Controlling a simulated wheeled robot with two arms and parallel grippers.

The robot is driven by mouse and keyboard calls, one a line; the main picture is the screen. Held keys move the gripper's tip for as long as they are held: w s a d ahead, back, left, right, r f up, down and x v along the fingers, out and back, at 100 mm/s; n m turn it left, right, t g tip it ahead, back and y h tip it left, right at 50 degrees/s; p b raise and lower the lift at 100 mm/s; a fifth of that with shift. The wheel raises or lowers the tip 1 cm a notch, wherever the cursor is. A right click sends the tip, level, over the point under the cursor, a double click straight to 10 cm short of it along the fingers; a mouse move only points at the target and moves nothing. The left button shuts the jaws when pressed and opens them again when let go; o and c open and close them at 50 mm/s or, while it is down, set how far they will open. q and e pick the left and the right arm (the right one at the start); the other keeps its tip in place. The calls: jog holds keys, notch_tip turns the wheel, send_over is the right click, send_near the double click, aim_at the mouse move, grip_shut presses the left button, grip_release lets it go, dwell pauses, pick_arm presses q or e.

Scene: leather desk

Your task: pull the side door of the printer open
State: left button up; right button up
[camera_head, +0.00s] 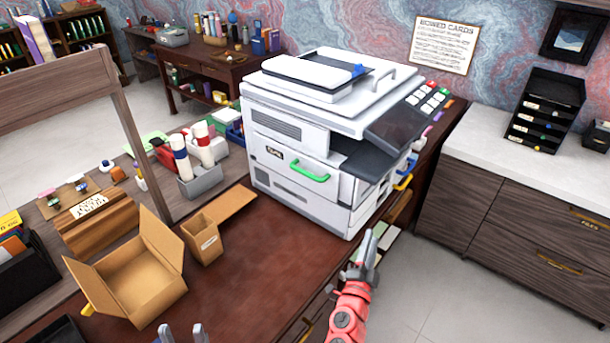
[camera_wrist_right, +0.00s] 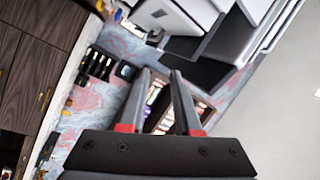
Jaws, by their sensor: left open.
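The white printer (camera_head: 305,130) stands on the dark red leather desk (camera_head: 270,265). A green handle (camera_head: 310,172) is on its side panel facing me; that panel looks closed. My right gripper (camera_head: 366,248), on the red arm, is in front of the printer's lower right corner, apart from the green handle. Its two fingers are spread and empty in the right wrist view (camera_wrist_right: 162,80). Part of the printer's pale body appears tilted at the top of that view. My left gripper (camera_head: 182,334) is open at the bottom edge, mostly out of frame, with only fingertips showing.
An open cardboard box (camera_head: 130,275) and a smaller box (camera_head: 203,240) sit left of the printer. A cabinet (camera_head: 515,220) is at right. Bare desk lies in front of the printer.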

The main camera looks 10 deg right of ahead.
jog(key=w+a+t+y, duration=0.1)
jog(key=w+a+y, duration=0.45)
jog(key=a, duration=0.35)
jog(key=y+b, duration=0.1)
jog(key=y, duration=0.3)
send_near(305, 171)
jog(key=f, duration=0.1)
jog(key=shift+n+t+h, duration=0.25)
jog(key=shift+n+t, duration=0.05)
jog(key=shift+w+a+r+b, duration=0.15)
jog(key=shift+w+b, duration=0.95)
jog(key=shift+w, duration=1.4)
jog(key=shift+w+d+r+b, duration=0.1)
jog(key=shift+w+r+b, duration=0.15)
jog(key=shift+w+b, duration=1.6)
jog(key=shift+w+p, duration=0.7)
jog(key=shift+p, duration=0.05)
grip_shut()
